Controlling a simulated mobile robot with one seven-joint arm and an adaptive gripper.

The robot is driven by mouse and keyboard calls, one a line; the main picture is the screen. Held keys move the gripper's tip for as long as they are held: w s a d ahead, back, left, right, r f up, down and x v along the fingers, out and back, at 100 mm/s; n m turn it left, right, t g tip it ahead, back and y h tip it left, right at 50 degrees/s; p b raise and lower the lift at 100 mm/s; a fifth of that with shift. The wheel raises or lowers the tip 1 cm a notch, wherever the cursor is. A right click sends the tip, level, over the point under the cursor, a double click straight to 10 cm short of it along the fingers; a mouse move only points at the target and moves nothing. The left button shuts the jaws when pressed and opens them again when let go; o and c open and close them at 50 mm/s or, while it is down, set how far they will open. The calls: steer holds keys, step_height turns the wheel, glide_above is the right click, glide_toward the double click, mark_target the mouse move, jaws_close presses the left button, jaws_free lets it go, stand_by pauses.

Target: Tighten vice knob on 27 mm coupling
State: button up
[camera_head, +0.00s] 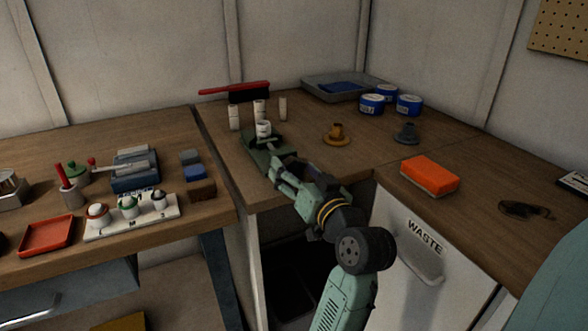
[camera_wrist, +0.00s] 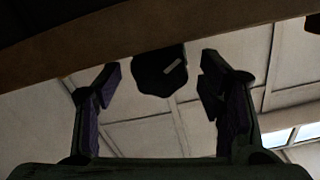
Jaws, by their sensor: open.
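The green vice (camera_head: 254,149) stands near the front edge of the wooden counter. A white coupling (camera_head: 263,128) sits upright at the vice; I cannot tell how firmly it is held. My gripper (camera_head: 283,167) reaches up to the counter edge beside the front of the vice, and hides the knob in the head view. In the wrist view the dark round vice knob (camera_wrist: 160,72), with a pale line mark, shows between the two fingertips of my gripper (camera_wrist: 157,80). The fingers are open, with a gap on each side of the knob.
The counter edge (camera_wrist: 160,26) crosses the upper wrist view. White cylinders (camera_head: 234,117) and a red-handled brush (camera_head: 240,92) stand behind the vice. A brass-coloured flanged part (camera_head: 337,135) and blue tins (camera_head: 372,104) lie right. An orange sponge (camera_head: 430,174) sits above the waste door (camera_head: 410,255).

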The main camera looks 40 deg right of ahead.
steer(key=v, duration=1.1)
steer(key=shift+a, duration=0.1)
